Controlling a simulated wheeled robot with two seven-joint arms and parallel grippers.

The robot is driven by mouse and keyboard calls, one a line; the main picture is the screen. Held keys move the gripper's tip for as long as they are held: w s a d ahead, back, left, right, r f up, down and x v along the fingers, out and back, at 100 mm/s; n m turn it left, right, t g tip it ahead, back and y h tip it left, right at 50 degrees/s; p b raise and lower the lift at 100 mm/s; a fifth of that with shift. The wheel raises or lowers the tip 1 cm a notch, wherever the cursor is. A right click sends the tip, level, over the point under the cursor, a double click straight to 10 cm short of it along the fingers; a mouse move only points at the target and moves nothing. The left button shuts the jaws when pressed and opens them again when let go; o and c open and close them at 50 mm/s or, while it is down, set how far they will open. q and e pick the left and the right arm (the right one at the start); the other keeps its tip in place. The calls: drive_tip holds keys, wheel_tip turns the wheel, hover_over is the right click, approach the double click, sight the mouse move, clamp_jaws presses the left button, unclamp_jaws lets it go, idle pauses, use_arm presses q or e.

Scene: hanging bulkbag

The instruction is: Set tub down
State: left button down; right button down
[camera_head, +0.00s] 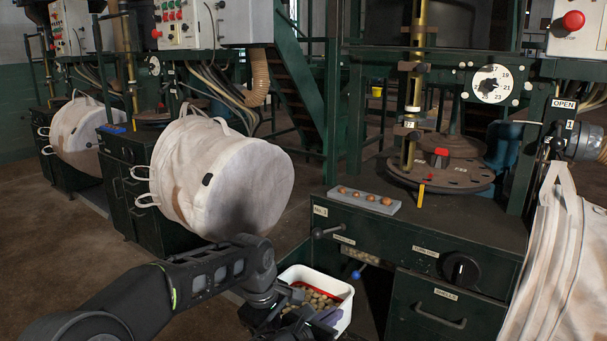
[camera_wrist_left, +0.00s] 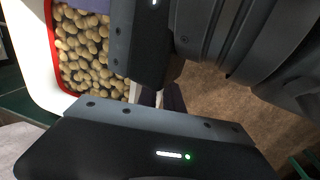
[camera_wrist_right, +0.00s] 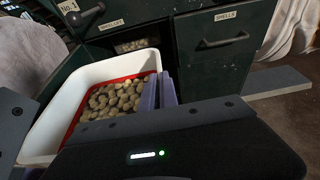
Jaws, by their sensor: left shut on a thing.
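The white tub (camera_head: 345,318) with a red inner edge holds many pale brown nuts and is in front of the green cabinet, low in the head view. It fills the upper left of the left wrist view (camera_wrist_left: 30,55) and the left of the right wrist view (camera_wrist_right: 45,130). My left gripper (camera_head: 285,303) is shut on the tub's wall; its fingertips are partly hidden. My right gripper (camera_head: 327,317) has its purple fingers (camera_wrist_right: 160,92) close together at the tub's right wall. I cannot tell whether they are clamped on it, or what is under the tub.
The green cabinet (camera_head: 420,275) has drawers, a black knob and a blue-ended lever. A grey tray (camera_head: 365,200) with several nuts lies on its top. White bulk bags hang at left (camera_head: 235,185) and right (camera_head: 560,270). Brown floor shows at lower left.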

use_arm(q)
drive_tip(key=shift+d, duration=0.1)
use_arm(e)
drive_tip(key=shift+s+a, duration=0.1)
